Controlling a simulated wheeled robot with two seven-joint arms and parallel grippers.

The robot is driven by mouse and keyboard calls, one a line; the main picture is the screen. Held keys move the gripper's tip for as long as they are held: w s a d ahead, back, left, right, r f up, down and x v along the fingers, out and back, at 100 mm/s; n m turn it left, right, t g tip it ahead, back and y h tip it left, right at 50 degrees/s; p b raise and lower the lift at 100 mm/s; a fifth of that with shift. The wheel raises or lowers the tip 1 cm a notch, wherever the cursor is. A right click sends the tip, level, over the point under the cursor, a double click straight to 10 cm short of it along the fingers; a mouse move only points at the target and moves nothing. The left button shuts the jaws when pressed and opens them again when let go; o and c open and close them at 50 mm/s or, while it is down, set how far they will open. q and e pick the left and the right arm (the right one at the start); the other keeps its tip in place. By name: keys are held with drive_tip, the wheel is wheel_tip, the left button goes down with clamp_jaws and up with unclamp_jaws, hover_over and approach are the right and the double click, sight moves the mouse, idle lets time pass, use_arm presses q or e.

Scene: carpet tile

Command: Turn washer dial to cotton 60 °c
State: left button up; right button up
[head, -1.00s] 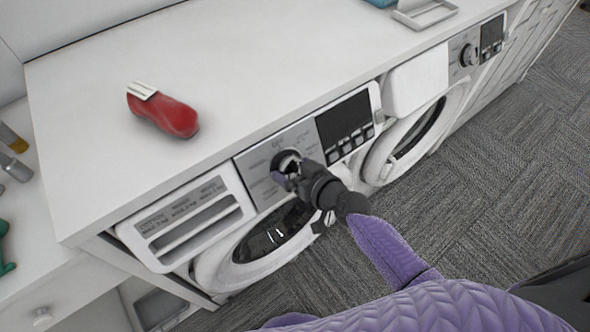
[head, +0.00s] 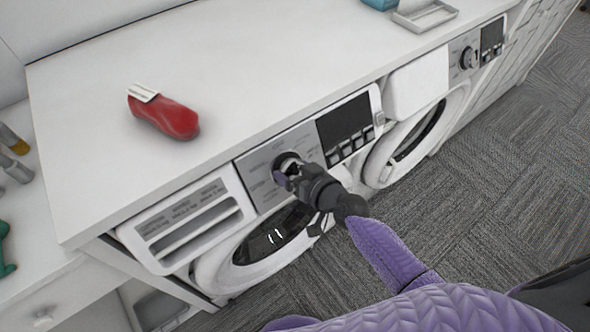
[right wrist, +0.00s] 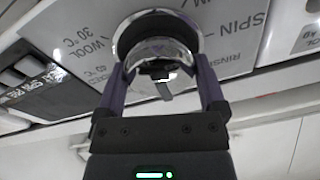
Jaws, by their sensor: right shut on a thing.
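The washer dial (head: 288,160) is a round, chrome-rimmed knob on the grey control panel of the near washer (head: 262,255). My right gripper (head: 288,175) is at the dial and partly covers it in the head view. In the right wrist view, the dial (right wrist: 158,38) sits between the two purple fingers of my right gripper (right wrist: 160,80), which are shut on it. The cotton 60 °C mark and the dial's pointer cannot be made out. My left gripper is not in view.
A dark display (head: 344,127) with buttons sits right of the dial, and a detergent drawer (head: 190,220) left of it. A second washer (head: 415,130) stands to the right. Carpet floor (head: 480,215) is clear.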

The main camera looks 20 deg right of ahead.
drive_tip(key=m, duration=0.5)
drive_tip(key=shift+h+p, duration=0.3)
drive_tip(key=shift+p, duration=0.05)
drive_tip(key=shift+m, duration=1)
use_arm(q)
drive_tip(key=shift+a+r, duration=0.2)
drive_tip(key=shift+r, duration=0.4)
use_arm(e)
drive_tip(key=shift+m, duration=0.3)
use_arm(q)
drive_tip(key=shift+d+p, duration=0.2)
drive_tip(key=shift+p, duration=0.1)
use_arm(e)
drive_tip(key=shift+m, duration=0.3)
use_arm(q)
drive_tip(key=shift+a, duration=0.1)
use_arm(e)
drive_tip(key=shift+f, duration=0.1)
